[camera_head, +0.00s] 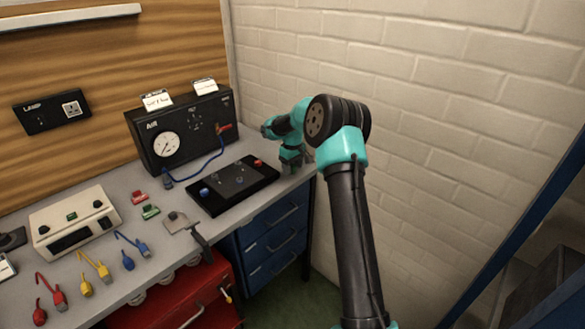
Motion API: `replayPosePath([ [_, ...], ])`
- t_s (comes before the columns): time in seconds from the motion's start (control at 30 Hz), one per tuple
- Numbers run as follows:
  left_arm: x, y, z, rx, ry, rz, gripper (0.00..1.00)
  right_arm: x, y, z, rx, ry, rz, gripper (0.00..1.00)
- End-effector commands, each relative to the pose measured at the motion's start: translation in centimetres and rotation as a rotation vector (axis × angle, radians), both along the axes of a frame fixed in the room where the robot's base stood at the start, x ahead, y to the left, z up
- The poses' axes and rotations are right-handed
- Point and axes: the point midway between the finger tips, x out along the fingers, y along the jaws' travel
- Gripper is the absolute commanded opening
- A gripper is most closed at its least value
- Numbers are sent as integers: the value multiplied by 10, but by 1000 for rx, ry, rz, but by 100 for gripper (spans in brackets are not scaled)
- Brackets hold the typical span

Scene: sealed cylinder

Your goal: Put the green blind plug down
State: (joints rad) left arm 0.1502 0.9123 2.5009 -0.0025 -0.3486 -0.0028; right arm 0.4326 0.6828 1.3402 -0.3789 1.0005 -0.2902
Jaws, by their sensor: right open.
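My right gripper (291,160) is open, at the right end of the bench beside the black plate (228,199). It points down at the bench top, and its fingertips are small and dark here. I cannot make out a green blind plug at the fingertips. A small green piece (150,212) lies on the grey bench further left, far from the gripper; I cannot tell if it is the plug. My left gripper is not in view.
A black gauge box (170,140) with a blue hose stands behind the plate. A small red piece (138,197), a beige device (72,221) and red, yellow and blue leads lie to the left. A brick wall (420,70) is close on the right. Blue drawers (275,240) are below.

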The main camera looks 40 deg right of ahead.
Motion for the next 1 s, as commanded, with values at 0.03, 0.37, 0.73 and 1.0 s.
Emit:
replayPosePath([
  [0.03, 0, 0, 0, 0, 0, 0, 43, 0, 0, 5, -1, -2, 0, 58],
  [0.37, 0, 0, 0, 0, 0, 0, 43, 1, 0, 59, -1, -4, -1, 58],
  [0.73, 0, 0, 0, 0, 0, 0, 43, 0, 0, 118, -1, -1, 0, 58],
  [1.0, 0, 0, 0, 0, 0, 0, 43, 0, 0, 127, 0, 0, 0, 58],
])
